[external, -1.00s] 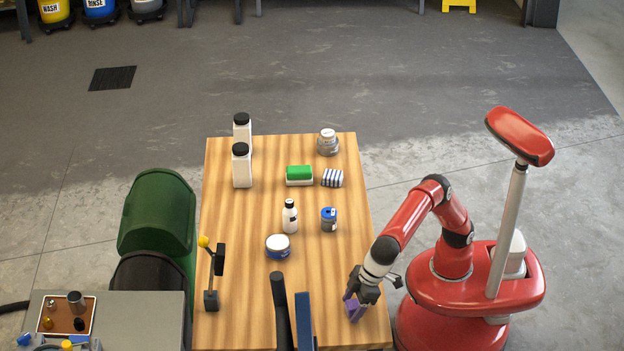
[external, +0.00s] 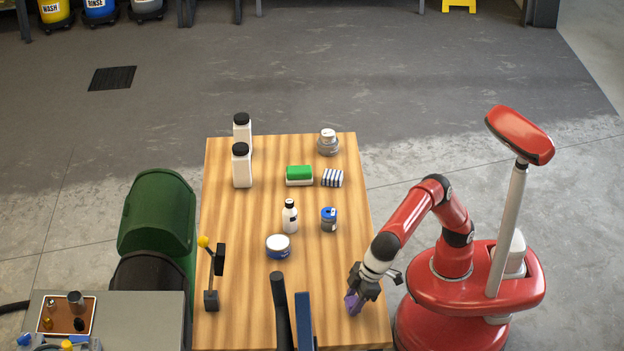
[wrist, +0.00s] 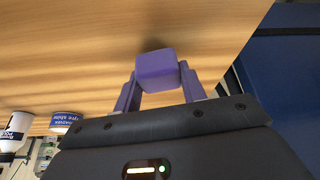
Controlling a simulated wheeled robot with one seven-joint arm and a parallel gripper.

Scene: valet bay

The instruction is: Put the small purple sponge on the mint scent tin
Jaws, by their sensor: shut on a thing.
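The small purple sponge (wrist: 156,70) is a purple block held between the two fingers of my gripper (wrist: 160,82) in the wrist view. In the external view my gripper (external: 356,294) is at the right front of the wooden table, and the sponge (external: 353,303) shows partly below it. I cannot tell whether the sponge touches the table. No mint label is readable. A blue-topped can (external: 329,220) and a grey tin with a pale lid (external: 328,144) stand farther back; I cannot tell which is the mint scent tin.
On the table (external: 245,290) stand a white-lidded blue tub (external: 278,247), a small white bottle (external: 290,217), two tall white bottles, a green sponge block (external: 299,174) and a striped block (external: 332,178). Dark upright handles (external: 282,310) rise at the front. Bare wood lies left of my gripper.

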